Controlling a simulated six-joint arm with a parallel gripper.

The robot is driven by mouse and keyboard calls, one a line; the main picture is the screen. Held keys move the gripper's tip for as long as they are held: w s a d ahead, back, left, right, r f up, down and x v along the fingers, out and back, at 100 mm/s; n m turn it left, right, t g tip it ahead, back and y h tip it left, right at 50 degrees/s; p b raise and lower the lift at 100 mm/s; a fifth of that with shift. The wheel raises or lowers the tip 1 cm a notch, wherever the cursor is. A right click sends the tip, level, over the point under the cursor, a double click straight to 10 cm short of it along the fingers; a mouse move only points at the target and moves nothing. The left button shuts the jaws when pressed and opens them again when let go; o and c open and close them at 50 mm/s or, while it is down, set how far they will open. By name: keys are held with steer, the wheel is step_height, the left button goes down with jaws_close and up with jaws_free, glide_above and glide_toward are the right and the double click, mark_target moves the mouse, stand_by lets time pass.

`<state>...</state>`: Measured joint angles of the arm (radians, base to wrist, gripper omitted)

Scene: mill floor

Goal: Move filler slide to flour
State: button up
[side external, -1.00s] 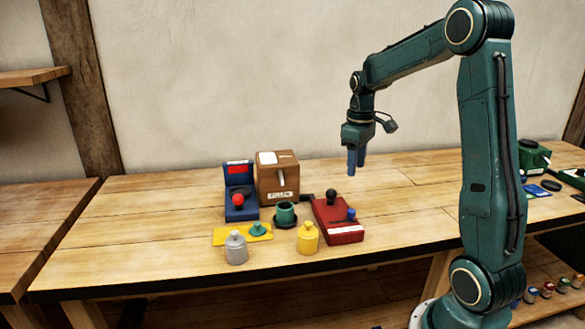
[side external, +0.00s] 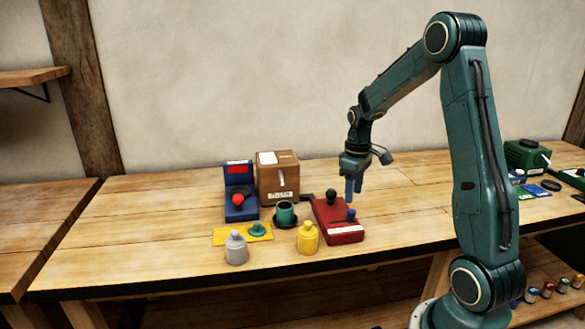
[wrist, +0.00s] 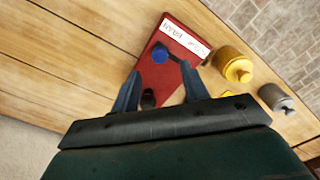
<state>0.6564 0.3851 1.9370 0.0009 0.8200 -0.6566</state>
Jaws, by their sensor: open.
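A brown box (side external: 277,180) with a "FILLER" label and a pale lever (side external: 281,176) stands at the back. A red block (side external: 338,221) to its right carries a black ball knob (side external: 331,196), a blue knob (side external: 351,215) and a white label (side external: 346,230). I cannot tell for sure which part is the filler slide, and the label words are too blurred to read. My gripper (side external: 353,197) is open and empty, pointing down above the red block. In the wrist view the blue knob (wrist: 160,53) and black knob (wrist: 148,98) show around the gap between the fingers.
A teal cup (side external: 285,214) on a dark saucer, a yellow jar (side external: 307,238) and a grey jar (side external: 236,247) stand left of the red block. A blue unit (side external: 241,205) with a red knob stands further left, behind a yellow mat (side external: 229,237).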

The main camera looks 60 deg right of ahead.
mark_target(351, 210)
steer(key=shift+f, duration=2.9)
jaws_close()
